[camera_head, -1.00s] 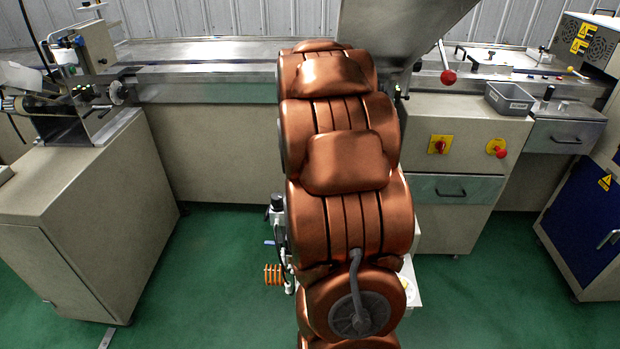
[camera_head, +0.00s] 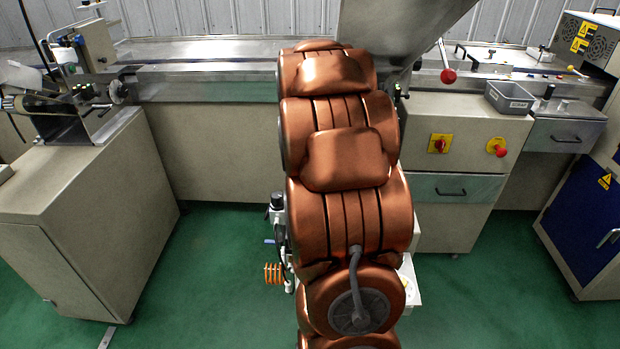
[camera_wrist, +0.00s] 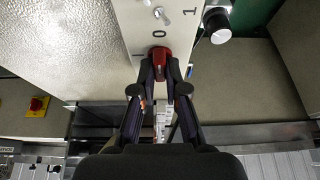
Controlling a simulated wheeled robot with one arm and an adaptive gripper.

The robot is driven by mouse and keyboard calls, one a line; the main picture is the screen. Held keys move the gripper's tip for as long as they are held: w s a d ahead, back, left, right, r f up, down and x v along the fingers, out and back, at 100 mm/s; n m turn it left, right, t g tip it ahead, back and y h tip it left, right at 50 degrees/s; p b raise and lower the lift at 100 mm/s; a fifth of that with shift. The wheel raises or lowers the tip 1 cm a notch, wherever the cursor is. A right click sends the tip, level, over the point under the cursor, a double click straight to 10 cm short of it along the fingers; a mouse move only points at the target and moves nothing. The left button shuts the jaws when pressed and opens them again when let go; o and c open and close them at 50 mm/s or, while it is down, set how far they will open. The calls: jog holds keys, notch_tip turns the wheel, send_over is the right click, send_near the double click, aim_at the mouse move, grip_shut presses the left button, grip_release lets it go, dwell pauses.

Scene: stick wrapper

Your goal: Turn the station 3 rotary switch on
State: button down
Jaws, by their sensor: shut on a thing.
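A red rotary switch knob (camera_wrist: 160,57) sits on a pale panel (camera_wrist: 127,25) in the wrist view, with a printed 0 just above it. My gripper (camera_wrist: 161,74) is shut on this red knob, one dark finger on each side. The knob's pointing mark is too small to read. In the head view my copper-coloured arm hides my gripper and this switch.
Small metal toggles (camera_wrist: 161,15) and a dark cylindrical part with a pale end (camera_wrist: 218,27) are close to the knob. A yellow plate with a red switch (camera_head: 440,144) and a red button (camera_head: 497,148) are on the cabinet to the right.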

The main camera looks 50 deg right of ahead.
jog(key=shift+f+n, duration=0.1)
jog(key=shift+n, duration=0.2)
jog(key=n+y+b, duration=0.1)
jog(key=n+b, duration=0.1)
jog(key=n, duration=0.1)
jog(key=shift+f+t, duration=0.1)
jog(key=shift+t, duration=0.3)
jog(key=n+y+b, duration=0.1)
jog(key=n, duration=0.1)
jog(key=n+y+b, duration=0.1)
jog(key=n, duration=0.2)
jog(key=shift+d+t+b, duration=0.15)
jog(key=shift+t+b, duration=0.2)
jog(key=shift+t, duration=0.05)
jog(key=n+y+b, duration=0.1)
jog(key=n+y, duration=0.1)
jog(key=n, duration=0.3)
jog(key=shift+d, duration=0.1)
jog(key=shift+n+g+y+b, duration=0.35)
jog(key=shift+n+g+y, duration=0.25)
jog(key=shift+n, duration=1.3)
jog(key=c, duration=1.2)
grip_release()
